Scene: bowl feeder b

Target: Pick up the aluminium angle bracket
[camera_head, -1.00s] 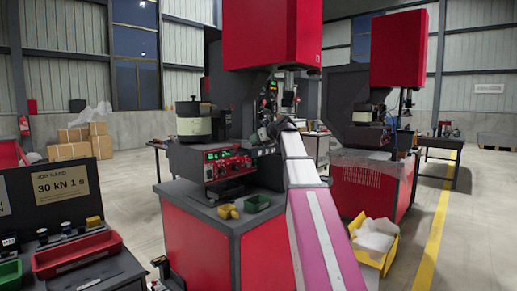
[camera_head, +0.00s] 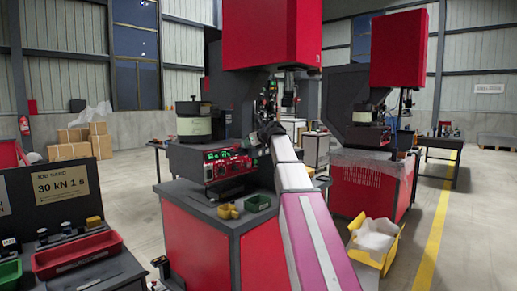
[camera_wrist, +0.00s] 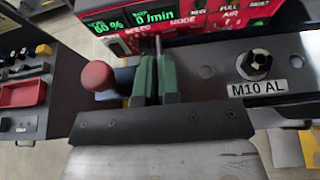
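My gripper (camera_wrist: 157,82) has two green fingers close together at the front of the machine in the wrist view. A thin grey upright strip (camera_wrist: 157,46) shows between and just beyond the fingers; it may be an edge of the aluminium angle bracket, but I cannot tell for sure. I cannot tell whether the fingers touch it. In the head view my arm reaches to the machine's front, and the arm hides the gripper and whatever is at it. No bracket can be made out there.
A red ball knob (camera_wrist: 98,75) is just left of the fingers. A dark plate with a nut (camera_wrist: 254,62) and an "M10 AL" label (camera_wrist: 257,89) is to the right. The control panel (camera_head: 228,165) is close.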

